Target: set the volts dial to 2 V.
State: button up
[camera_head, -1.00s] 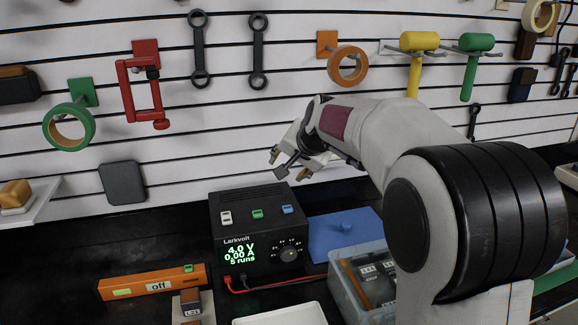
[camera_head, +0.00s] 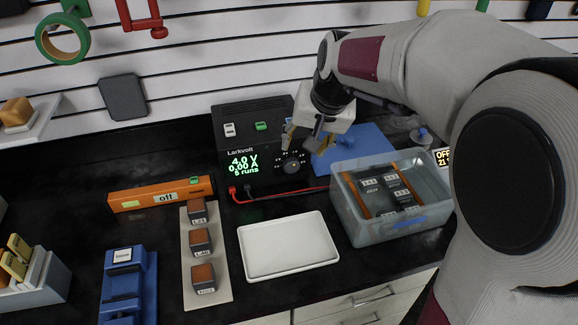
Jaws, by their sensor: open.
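The black power supply (camera_head: 245,140) marked Larkvolt stands at the back of the bench. Its green display (camera_head: 243,164) reads 4.0 V, 0.00 A and 5 runs. The round volts dial (camera_head: 291,169) is on the right of its front face, with small marks around it that are too small to read. My gripper (camera_head: 304,146) is open, pointing down, just in front of and above the dial. Its fingers partly cover the front face near the dial. I cannot tell whether they touch the dial.
Red and black leads (camera_head: 285,193) run along the bench below the supply. A clear bin (camera_head: 390,195) with dark parts stands to the right, a white tray (camera_head: 288,246) in front. An orange bar (camera_head: 160,196) marked off lies left, beside a strip of labelled blocks (camera_head: 206,285).

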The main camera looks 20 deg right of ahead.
jog(key=shift+s+a+n, duration=1.05)
jog(key=shift+s+n, duration=0.85)
jog(key=shift+s, duration=11.8)
jog(key=w+a+r+m+t+y, duration=0.1)
jog(key=w+a+r+m+t, duration=0.2)
jog(key=w, duration=0.6)
jog(key=w+a+r+m+t+y, duration=0.2)
jog(key=w+a+r+m, duration=0.3)
jog(key=w, duration=0.4)
jog(key=w+d+r+m+t+h, duration=0.2)
jog(key=w+m, duration=0.2)
jog(key=w, duration=0.3)
jog(key=w+d+r+m+t+h, duration=0.1)
jog(key=w+d+m+h, duration=0.15)
jog(key=w+m, duration=0.35)
jog(key=w+d+f+m+g+h, duration=0.4)
jog(key=d+f+m+g+h, duration=0.2)
jog(key=d+f+m, duration=0.6)
jog(key=s+a+f+m+g+h, duration=0.1)
jog(key=s+a+f+m+g, duration=0.1)
jog(key=a+f, duration=0.5)
jog(key=s+a+m, duration=0.1)
jog(key=a+m, duration=0.1)
jog(key=a, duration=0.4)
jog(key=shift+f+h, duration=0.15)
jog(key=shift+h, duration=0.2)
